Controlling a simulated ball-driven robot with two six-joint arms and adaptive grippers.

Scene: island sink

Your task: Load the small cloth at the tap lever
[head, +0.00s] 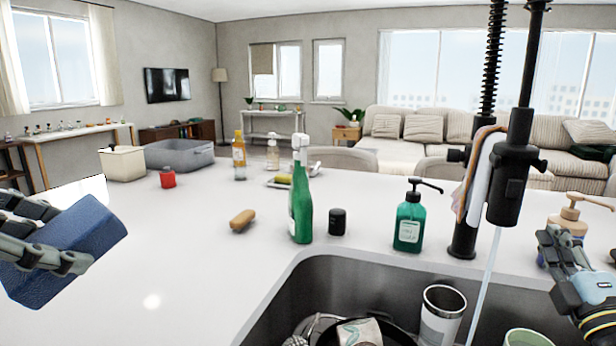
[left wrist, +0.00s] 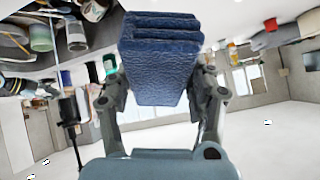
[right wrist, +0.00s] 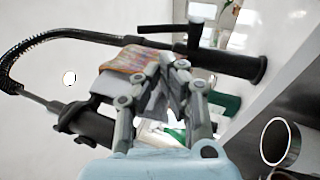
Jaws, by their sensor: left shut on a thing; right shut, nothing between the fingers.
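My left gripper (head: 78,258) is shut on a dark blue folded cloth (head: 75,245) and holds it above the counter at the far left. The left wrist view shows its stacked layers (left wrist: 160,60) between the fingers. The black tap (head: 512,155) stands at the sink's back edge, water running from its head. An orange-and-grey patterned cloth (head: 470,178) and a pale cloth hang at the tap's side lever. The patterned cloth also shows in the right wrist view (right wrist: 130,60), just beyond my right gripper (right wrist: 165,62). My right gripper (head: 552,245) is shut and empty, right of the tap.
The sink (head: 340,280) holds a steel cup (head: 441,312) and other dishes. A teal soap bottle (head: 408,222), black jar (head: 337,222), green bottle (head: 301,205) and brown sponge-like piece (head: 242,219) stand along the counter. A grey bin (head: 180,155) is farther back.

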